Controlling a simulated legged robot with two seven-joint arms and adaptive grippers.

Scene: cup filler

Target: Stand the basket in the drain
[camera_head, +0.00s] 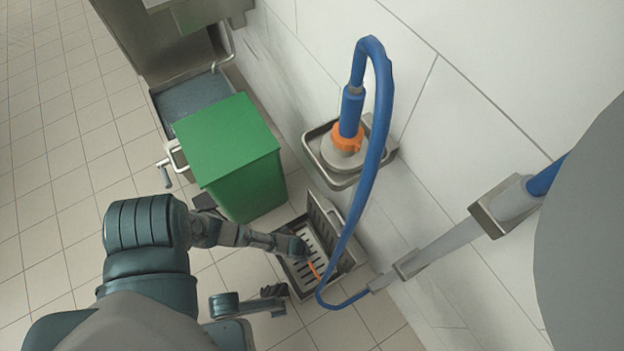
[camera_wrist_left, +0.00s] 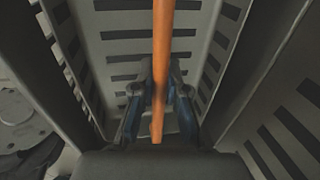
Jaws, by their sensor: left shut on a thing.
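The grey slotted basket (camera_head: 323,236) is at the floor drain (camera_head: 347,265), against the tiled wall. It appears within the drain's metal rim; I cannot tell whether it rests fully on the bottom. Its orange handle bar (camera_head: 314,269) shows across the slots. My left gripper (camera_head: 303,254) reaches into the basket and is shut on the orange handle. In the left wrist view the handle (camera_wrist_left: 162,60) runs between the blue-grey fingers (camera_wrist_left: 160,100), with slotted basket walls (camera_wrist_left: 120,45) around. What seems to be my right gripper (camera_head: 255,303) is low, left of the drain; its fingers are unclear.
A green box (camera_head: 232,155) stands just left and behind the drain, close to my left forearm. A blue hose (camera_head: 378,130) loops down in front of the drain's right side from a wall holder (camera_head: 345,165). Tiled floor (camera_head: 50,230) is free at the left.

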